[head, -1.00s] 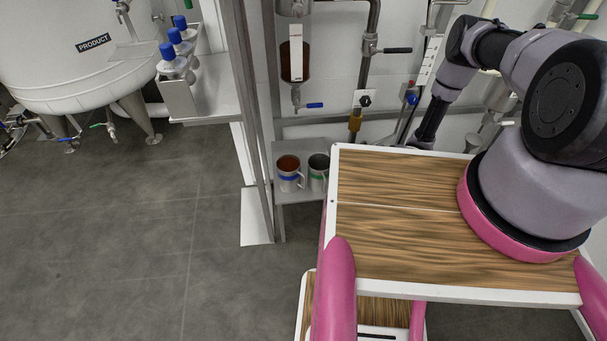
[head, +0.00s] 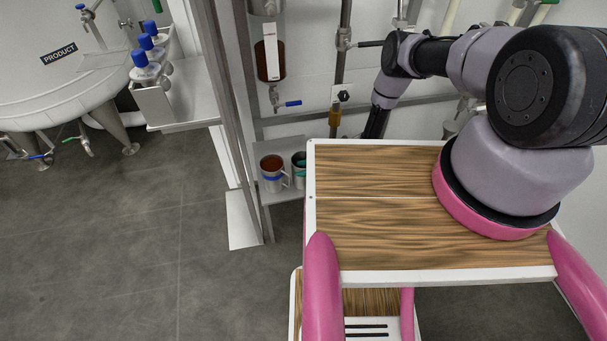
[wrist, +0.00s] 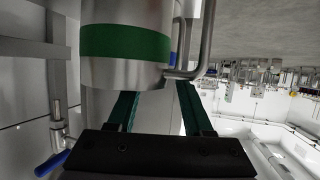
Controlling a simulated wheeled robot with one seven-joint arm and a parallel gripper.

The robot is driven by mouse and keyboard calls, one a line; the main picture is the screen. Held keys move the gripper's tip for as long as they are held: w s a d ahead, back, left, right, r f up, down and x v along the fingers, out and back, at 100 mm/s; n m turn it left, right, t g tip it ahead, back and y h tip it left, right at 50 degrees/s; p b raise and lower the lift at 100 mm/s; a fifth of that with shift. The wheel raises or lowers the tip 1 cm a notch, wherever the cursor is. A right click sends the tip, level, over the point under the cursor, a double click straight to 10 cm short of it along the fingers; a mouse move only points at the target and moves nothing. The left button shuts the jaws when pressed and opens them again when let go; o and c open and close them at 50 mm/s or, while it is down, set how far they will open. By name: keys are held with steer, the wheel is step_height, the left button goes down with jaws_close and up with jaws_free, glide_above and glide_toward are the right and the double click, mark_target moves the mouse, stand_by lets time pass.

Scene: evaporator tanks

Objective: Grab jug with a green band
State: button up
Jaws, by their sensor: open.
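The metal jug with a green band (wrist: 125,45) fills the upper middle of the wrist view, its handle on the right. In the head view the jug (head: 299,167) stands on a low grey shelf, partly cut off by my wooden top. My gripper (wrist: 157,108) is open. Its two dark green fingers reach towards the jug from the bottom, and the jug hides their tips. I cannot tell whether they touch it. A bit of teal at the jug's mouth in the head view may be a finger.
A jug with a blue band (head: 273,174), holding reddish-brown liquid, stands just left of the green-banded one. A metal upright (head: 240,110) rises left of the shelf (head: 285,198). Pipes and a blue-handled valve (head: 287,103) are above. Grey floor (head: 110,240) is open on the left.

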steer(key=shift+a+f, duration=0.15)
steer(key=shift+a, duration=0.1)
jaws_close()
stand_by(1.3)
